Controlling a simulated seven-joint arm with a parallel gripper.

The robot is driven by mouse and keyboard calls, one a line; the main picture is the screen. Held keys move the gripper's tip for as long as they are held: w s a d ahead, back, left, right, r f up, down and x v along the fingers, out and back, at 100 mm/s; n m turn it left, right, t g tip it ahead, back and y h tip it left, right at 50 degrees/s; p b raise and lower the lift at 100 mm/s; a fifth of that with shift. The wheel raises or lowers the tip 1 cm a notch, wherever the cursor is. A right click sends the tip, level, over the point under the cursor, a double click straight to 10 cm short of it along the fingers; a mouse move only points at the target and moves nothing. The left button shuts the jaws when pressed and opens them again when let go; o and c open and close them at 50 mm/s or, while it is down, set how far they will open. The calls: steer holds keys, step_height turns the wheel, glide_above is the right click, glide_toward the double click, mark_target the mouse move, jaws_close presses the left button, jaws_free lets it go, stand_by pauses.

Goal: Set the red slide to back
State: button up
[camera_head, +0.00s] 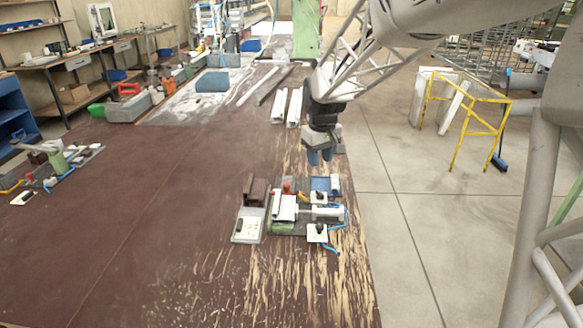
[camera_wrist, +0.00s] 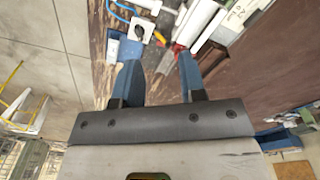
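The clamp fixture (camera_head: 280,228) lies on the brown bench, with white, grey and green parts on it. A small red part (camera_head: 287,188), which looks like the red slide, is at the fixture's far side, beside a brown block. It also shows in the wrist view (camera_wrist: 178,48), just beyond the fingertips and partly hidden by the right one. Its exact setting is too small to tell. My gripper (camera_head: 320,158) hangs above and beyond the fixture's far edge, pointing down. In the wrist view its two blue fingers (camera_wrist: 158,68) are apart with nothing between them.
White plates with black knobs (camera_head: 317,233) and blue hoses (camera_head: 346,218) sit on the fixture's right. A brown block (camera_head: 256,190) stands on its left. White profiles (camera_head: 294,107) lie farther back. A second fixture (camera_head: 60,165) is far left. Bench between is clear.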

mark_target(286, 185)
steer(key=w+a+f+n, duration=0.1)
steer(key=w+a+f, duration=0.2)
steer(key=w, duration=0.1)
steer(key=w+a+f, duration=0.4)
steer(key=w+a+f+n, duration=0.1)
steer(key=w+a+f, duration=0.2)
steer(key=w, duration=0.2)
steer(key=shift+a+f+n+g, duration=0.15)
steer(key=shift+f+n+g, duration=0.15)
steer(key=shift+f+g, duration=0.1)
steer(key=shift+s+f, duration=0.1)
steer(key=shift+f, duration=0.05)
steer(key=shift+f, duration=3.75)
steer(key=shift+c, duration=0.3)
jaws_close()
